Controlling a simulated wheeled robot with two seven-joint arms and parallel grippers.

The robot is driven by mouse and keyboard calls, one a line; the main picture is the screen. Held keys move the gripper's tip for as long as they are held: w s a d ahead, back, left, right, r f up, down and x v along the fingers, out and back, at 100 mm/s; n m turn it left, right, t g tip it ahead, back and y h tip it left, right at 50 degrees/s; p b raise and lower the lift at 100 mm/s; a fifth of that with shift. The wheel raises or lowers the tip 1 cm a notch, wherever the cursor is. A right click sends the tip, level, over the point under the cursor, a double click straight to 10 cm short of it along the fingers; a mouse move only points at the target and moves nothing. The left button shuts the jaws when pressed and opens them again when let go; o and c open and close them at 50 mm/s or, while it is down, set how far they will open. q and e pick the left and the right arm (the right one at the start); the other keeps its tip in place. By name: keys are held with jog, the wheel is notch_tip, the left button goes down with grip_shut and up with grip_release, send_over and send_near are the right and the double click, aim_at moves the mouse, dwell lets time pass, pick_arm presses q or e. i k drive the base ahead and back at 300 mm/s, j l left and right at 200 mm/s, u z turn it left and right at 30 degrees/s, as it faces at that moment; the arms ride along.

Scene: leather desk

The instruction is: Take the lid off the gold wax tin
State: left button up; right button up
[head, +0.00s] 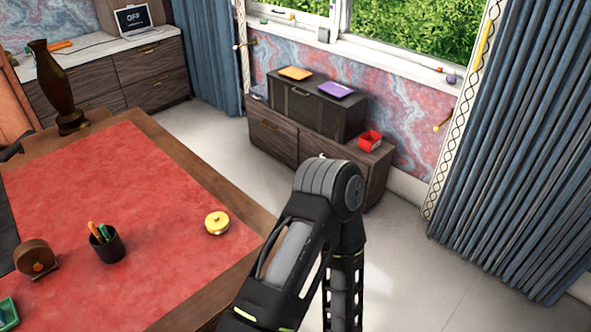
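The gold wax tin (217,224) stands on the red leather top of the desk (150,200), near its right edge. It is small and round with a raised bit in the middle of its top. The lid looks to be on the tin, but the seam is too small to make out. One of my arms rises from the bottom of the head view to the right of the tin, bends, and drops out of the frame. Neither of my grippers shows in this view.
A dark pen cup (107,245) with pens stands left of the tin. A brown round desk item (35,258) and a green tray (8,314) are further left. A tall dark vase (58,90) stands at the desk's far corner. The leather behind the tin is clear.

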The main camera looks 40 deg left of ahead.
aim_at(215, 222)
jog(key=i+u, duration=0.15)
jog(key=i, duration=0.45)
jog(key=i+l+u, duration=0.15)
jog(key=i, duration=0.4)
jog(key=i+l+u, duration=0.15)
jog(key=i, duration=0.45)
jog(key=i+u, duration=0.3)
jog(key=u, duration=0.15)
jog(key=i+l+u, duration=0.2)
jog(key=u, duration=0.8)
jog(key=i+u, duration=0.1)
jog(key=u, duration=0.4)
jog(key=l+u, duration=0.1)
jog(key=u, duration=0.4)
jog(key=l+u, duration=0.1)
jog(key=u, duration=0.4)
jog(key=i+l+u, duration=0.1)
jog(key=u, duration=0.45)
jog(key=l+u, duration=0.1)
jog(key=u, duration=0.4)
jog(key=l+u, duration=0.1)
jog(key=u, duration=0.9)
jog(key=k+l, duration=0.05)
